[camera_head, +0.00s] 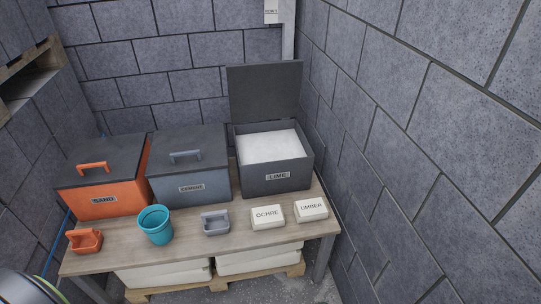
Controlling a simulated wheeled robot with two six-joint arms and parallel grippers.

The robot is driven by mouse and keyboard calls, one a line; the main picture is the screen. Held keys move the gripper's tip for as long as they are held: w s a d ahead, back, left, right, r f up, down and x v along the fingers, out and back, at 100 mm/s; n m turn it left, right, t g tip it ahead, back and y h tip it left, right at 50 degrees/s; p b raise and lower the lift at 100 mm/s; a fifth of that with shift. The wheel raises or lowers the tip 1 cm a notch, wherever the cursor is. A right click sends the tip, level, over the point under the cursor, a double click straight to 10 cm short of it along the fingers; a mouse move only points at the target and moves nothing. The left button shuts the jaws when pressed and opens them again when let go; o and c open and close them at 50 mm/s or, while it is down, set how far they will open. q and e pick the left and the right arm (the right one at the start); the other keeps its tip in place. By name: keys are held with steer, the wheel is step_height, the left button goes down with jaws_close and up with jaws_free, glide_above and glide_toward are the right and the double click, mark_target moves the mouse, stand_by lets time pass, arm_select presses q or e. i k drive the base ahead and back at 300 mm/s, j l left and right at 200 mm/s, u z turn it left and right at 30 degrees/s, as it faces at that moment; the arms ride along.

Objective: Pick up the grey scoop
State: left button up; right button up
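The grey scoop (215,224) rests on the wooden table (190,247) near its front edge, right of the teal bucket and left of the ochre block. It looks like a small open box with a raised handle part. Nothing is holding it. Neither of my grippers can be made out in the head view.
An orange scoop (85,240) and a teal bucket (155,226) stand left. Behind are closed orange SAND (100,197) and grey-blue CEMENT (190,187) bins and an open LIME bin (277,180). Blocks marked OCHRE (267,217) and UMBER (311,211) sit right. Block walls enclose the table.

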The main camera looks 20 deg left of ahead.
mark_target(215, 223)
steer(key=k+u, duration=0.15)
steer(key=u, duration=1)
